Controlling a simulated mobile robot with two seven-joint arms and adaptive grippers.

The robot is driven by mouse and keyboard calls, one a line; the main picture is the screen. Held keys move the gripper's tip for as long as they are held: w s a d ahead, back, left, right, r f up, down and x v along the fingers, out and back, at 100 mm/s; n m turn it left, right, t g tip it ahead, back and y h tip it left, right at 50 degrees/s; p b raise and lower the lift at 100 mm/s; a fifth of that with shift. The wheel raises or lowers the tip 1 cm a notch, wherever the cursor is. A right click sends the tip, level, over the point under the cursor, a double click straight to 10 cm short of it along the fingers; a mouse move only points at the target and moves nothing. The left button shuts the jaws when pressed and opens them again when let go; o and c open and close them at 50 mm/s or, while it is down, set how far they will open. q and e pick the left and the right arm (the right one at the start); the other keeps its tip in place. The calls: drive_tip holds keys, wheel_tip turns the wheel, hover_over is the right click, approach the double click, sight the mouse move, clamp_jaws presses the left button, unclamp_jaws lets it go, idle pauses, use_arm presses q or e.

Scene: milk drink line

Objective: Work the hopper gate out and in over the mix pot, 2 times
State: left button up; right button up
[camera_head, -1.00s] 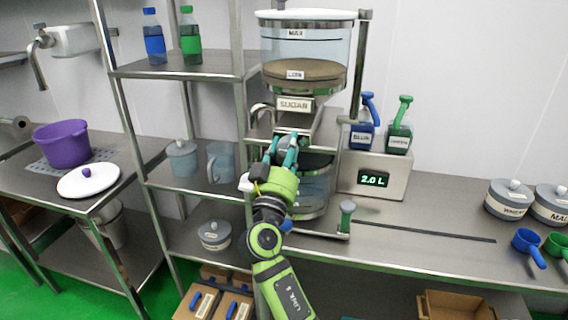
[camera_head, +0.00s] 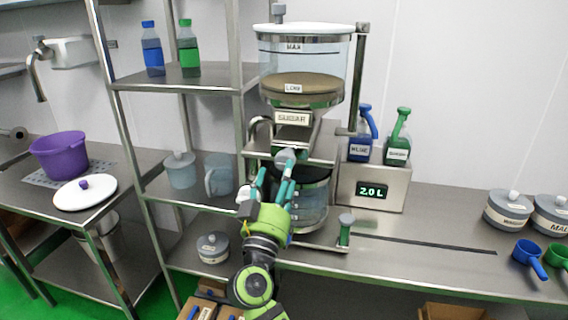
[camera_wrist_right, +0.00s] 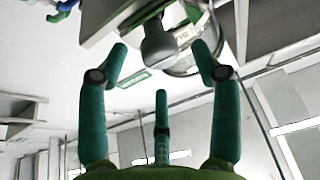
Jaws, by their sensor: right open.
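The clear hopper (camera_head: 303,62) labelled SUGAR stands on a post, with tan contents at its low mark. Its gate (camera_head: 298,136) is a flat metal slide below the sign, with a round grey knob (camera_head: 285,157) at the front. The knob also shows in the right wrist view (camera_wrist_right: 160,42), beyond and between the fingertips. The mix pot (camera_head: 312,208), clear with a dark rim, stands under the gate, partly hidden by my gripper. My right gripper (camera_head: 275,172) is open and empty, just in front of the knob. My left gripper is not in view.
A display box (camera_head: 375,188) reading 2.0 L stands right of the pot, with blue and green bottles on top. A shelf rack (camera_head: 185,75) is close on the left.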

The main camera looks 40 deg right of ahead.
drive_tip(key=v, duration=0.6)
drive_tip(key=shift+s+a, duration=0.2)
idle(0.9)
